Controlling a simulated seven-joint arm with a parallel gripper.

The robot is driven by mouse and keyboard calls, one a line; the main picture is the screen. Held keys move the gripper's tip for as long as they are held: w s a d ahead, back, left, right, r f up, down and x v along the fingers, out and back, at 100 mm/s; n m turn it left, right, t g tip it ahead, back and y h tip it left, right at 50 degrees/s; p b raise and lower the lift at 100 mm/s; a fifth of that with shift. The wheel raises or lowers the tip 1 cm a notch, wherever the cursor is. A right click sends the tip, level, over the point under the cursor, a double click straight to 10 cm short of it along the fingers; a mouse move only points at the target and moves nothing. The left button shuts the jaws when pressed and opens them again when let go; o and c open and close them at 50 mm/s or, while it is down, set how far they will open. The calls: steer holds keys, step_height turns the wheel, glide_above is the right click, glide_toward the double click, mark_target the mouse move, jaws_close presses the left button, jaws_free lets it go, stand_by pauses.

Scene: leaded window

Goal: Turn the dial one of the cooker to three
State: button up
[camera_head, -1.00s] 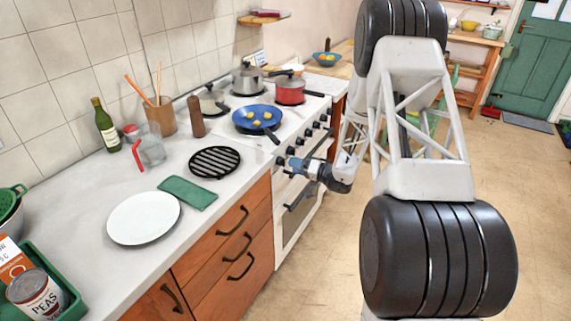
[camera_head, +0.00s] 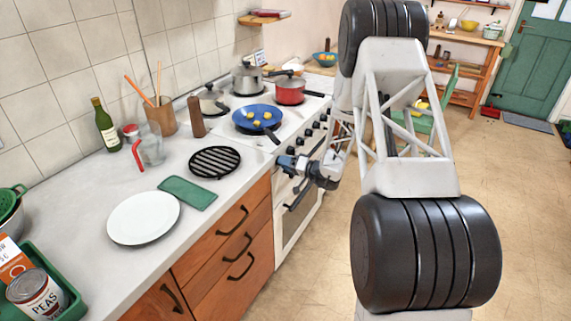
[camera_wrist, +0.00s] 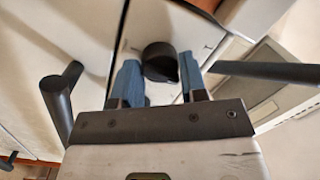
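The white cooker (camera_head: 291,219) stands at the end of the worktop, with a row of black dials (camera_head: 316,132) along its front. My gripper (camera_head: 283,161) is at the near end of that row, in front of the panel. In the wrist view, one round black dial (camera_wrist: 160,62) sits between the two blue fingers of my gripper (camera_wrist: 158,78). The fingers are apart, one on each side of the dial. I cannot tell if either touches it. The dial's setting is not readable. My gripper hides the nearest dial in the head view.
A blue pan (camera_head: 257,118) with food, a red pot (camera_head: 290,90) and grey pots stand on the hob. A dark oven handle (camera_head: 299,196) lies below the gripper. Dark bars (camera_wrist: 265,71) show beside the fingers in the wrist view. The floor to the right is clear.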

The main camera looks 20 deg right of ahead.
steer(key=c, duration=0.3)
steer(key=shift+m, duration=0.5)
steer(key=m+t+h, duration=0.1)
steer(key=m, duration=1)
steer(key=m+t, duration=0.1)
steer(key=m, duration=1)
steer(key=m+t+h, duration=0.1)
steer(key=m, duration=1)
steer(key=shift+s+a+h, duration=0.2)
steer(key=shift+h, duration=0.1)
steer(key=shift+m, duration=2.4)
